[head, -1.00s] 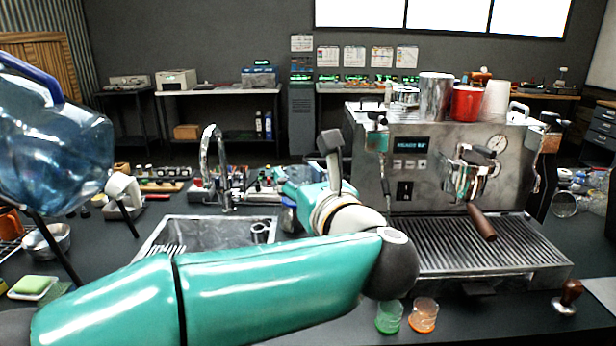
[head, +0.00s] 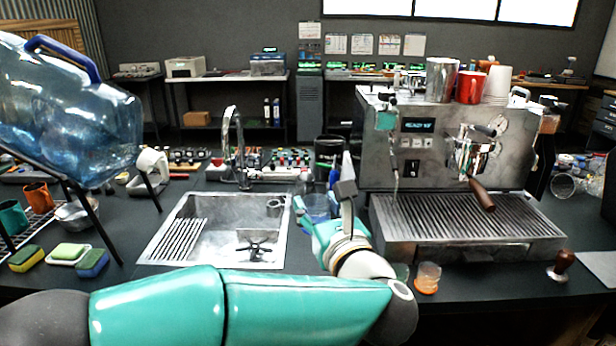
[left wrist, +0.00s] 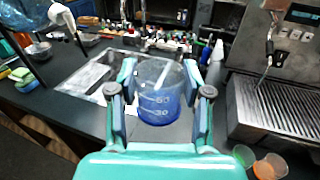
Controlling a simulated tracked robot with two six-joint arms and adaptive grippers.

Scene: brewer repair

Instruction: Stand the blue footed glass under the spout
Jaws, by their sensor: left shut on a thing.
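My left gripper (head: 322,212) is shut on the blue footed glass (head: 318,207), between the sink and the coffee machine. In the left wrist view the see-through blue glass (left wrist: 158,100), with 60 and 30 marks, sits between the two fingers (left wrist: 160,95). Its foot cannot be made out. The coffee machine (head: 432,180) stands right of the gripper, with a wood-handled portafilter (head: 481,194) at its front, above the slatted drip tray (head: 440,217). The glass is left of this tray. My right gripper is not in view.
A tamper (head: 562,266) is at the right. The sink (head: 170,245) and tap (head: 238,150) are to the left, with a large water bottle (head: 75,115) beyond.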

